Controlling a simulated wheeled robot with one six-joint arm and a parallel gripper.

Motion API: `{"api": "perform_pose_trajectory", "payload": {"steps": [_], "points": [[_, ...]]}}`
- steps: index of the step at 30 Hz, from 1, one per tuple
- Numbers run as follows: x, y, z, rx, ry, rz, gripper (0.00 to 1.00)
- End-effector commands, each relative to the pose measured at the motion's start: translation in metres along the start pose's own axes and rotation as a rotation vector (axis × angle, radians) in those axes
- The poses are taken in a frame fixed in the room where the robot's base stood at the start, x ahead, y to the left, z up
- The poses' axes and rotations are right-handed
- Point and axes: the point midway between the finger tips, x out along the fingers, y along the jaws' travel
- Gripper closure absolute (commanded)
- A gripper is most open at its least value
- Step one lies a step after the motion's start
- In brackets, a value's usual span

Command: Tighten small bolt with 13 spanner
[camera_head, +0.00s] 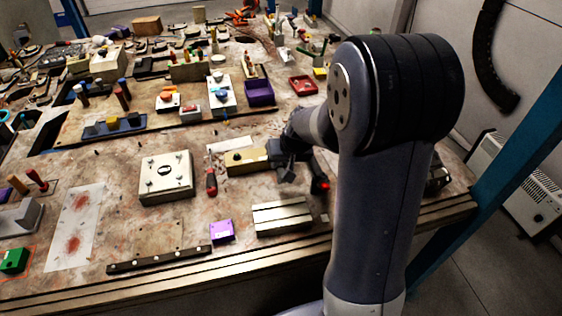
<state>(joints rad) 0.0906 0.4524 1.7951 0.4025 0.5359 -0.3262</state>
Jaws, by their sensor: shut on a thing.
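My gripper (284,156) is low over the bench, at the right end of a tan block (246,161) with a dark round spot on top. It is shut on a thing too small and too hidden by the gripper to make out. I cannot tell whether gripper and block touch. A cream square plate (166,177) with several small dark bolt-like heads lies to the left; I cannot tell which is the small bolt. No 13 spanner can be made out clearly.
A red-handled screwdriver (211,180) lies between plate and block. A cream slotted block (281,217) and a purple box (222,231) stand near the front edge. A dark bar (160,260) lies front left. Trays and tools crowd the back.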

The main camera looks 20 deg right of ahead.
Motion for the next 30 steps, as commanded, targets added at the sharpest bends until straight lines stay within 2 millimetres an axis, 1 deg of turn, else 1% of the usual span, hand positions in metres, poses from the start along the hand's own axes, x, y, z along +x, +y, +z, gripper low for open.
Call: {"api": "perform_pose_trajectory", "payload": {"steps": [18, 30], "points": [[0.026, 0.005, 0.011, 0.0, 0.0, 0.0, 1.0], [0.027, 0.006, 0.011, 0.0, 0.001, 0.0, 1.0]]}}
